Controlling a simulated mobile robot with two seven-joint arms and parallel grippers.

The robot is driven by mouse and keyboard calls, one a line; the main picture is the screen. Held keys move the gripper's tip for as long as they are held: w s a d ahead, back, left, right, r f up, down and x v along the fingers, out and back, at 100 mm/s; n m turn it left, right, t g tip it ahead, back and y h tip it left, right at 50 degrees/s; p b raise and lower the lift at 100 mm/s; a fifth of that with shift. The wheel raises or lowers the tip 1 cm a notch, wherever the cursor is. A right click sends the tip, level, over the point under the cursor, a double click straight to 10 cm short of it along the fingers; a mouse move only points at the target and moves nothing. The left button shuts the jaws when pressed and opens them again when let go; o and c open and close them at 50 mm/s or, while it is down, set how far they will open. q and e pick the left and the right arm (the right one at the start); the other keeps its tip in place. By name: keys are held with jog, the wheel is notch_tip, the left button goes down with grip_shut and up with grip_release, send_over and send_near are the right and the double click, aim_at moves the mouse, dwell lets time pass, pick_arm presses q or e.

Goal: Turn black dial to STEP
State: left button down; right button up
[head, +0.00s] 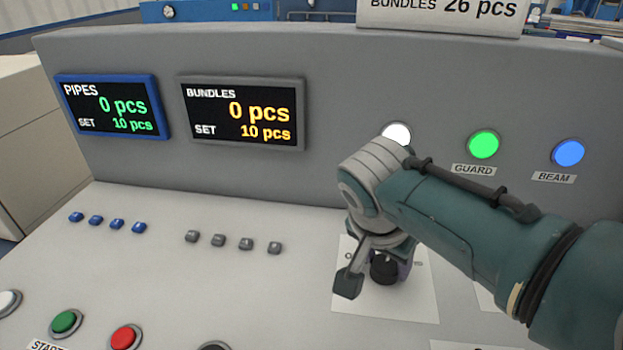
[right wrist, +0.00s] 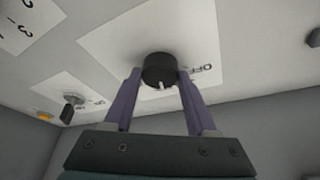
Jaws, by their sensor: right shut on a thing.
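The black dial (head: 383,273) sits on a white label plate (head: 350,302) on the sloping console. In the right wrist view the dial (right wrist: 159,68) shows a white pointer mark on its near side. The word OFF (right wrist: 206,69) reads on the plate right of the dial there; no STEP word is legible. My right gripper (right wrist: 159,77) has its purple fingers on either side of the dial, shut on it. In the head view my arm covers much of the plate and dial. My left gripper is not in view.
The PIPES display (head: 109,106) and BUNDLES display (head: 242,113) stand on the back panel. White, green (head: 484,144) and blue (head: 568,153) lamps are behind my arm. Small blue and grey buttons, a green button (head: 66,321) and a red button (head: 125,337) are at left.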

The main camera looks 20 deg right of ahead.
jog(key=shift+m, duration=0.6)
jog(key=o, duration=1.4)
jog(key=shift+p+v, duration=1.4)
jog(key=shift+v, duration=3.55)
jog(key=shift+w+a, duration=0.15)
jog(key=shift+w, duration=0.05)
